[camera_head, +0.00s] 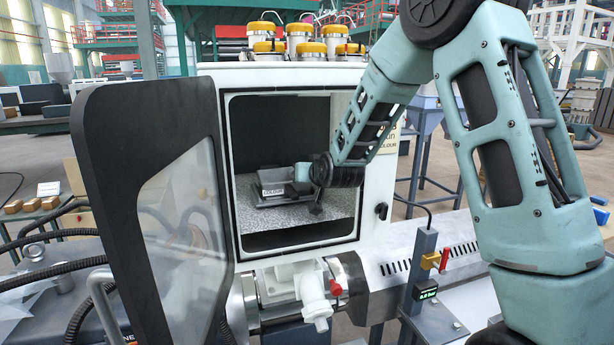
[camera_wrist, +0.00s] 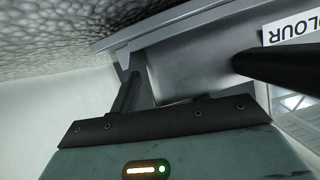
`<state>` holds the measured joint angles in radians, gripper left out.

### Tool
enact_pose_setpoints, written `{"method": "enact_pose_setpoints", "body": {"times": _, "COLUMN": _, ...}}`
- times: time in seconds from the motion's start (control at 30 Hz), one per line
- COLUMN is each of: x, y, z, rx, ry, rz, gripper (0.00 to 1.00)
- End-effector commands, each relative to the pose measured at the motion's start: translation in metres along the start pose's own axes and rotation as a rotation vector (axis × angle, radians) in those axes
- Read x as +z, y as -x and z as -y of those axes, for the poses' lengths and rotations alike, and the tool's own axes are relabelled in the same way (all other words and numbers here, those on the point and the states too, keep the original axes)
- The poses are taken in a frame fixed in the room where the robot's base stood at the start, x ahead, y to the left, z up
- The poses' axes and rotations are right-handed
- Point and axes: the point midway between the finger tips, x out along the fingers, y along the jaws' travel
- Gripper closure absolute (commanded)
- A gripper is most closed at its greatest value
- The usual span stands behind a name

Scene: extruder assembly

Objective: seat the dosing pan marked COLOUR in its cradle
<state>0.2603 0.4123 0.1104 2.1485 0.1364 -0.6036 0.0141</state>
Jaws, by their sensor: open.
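The dosing pan (camera_head: 271,178) is a grey box with a white COLOUR label, inside the open cabinet. It appears level on a dark, low base (camera_head: 262,201) that may be its cradle; I cannot tell how closely they fit. My gripper (camera_head: 291,187) reaches in from the right and is at the pan's right side. In the wrist view, my gripper (camera_wrist: 188,72) has its two dark fingers spread, with the pan's grey metal surface (camera_wrist: 185,62) between or just beyond them. The label shows upside down at the right edge there. Contact between fingers and pan cannot be made out.
The cabinet's dark-framed door (camera_head: 100,160) stands open to the left. A speckled floor (camera_head: 310,222) lies under the pan. The opening's right wall (camera_head: 375,215) is close to my forearm. Yellow-capped units (camera_head: 305,48) stand on top. The cabinet's upper inside is free.

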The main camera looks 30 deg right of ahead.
Motion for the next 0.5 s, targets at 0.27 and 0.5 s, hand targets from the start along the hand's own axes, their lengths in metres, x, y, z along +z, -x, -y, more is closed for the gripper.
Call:
{"method": "enact_pose_setpoints", "body": {"times": 0.27, "x": -0.001, "y": 0.008, "z": 0.000, "rx": 0.000, "ry": 0.000, "rz": -0.001, "gripper": 0.54}}
{"method": "enact_pose_setpoints", "body": {"times": 0.5, "x": -0.001, "y": 0.026, "z": 0.000, "rx": 0.000, "ry": 0.000, "rz": -0.001, "gripper": 0.54}}
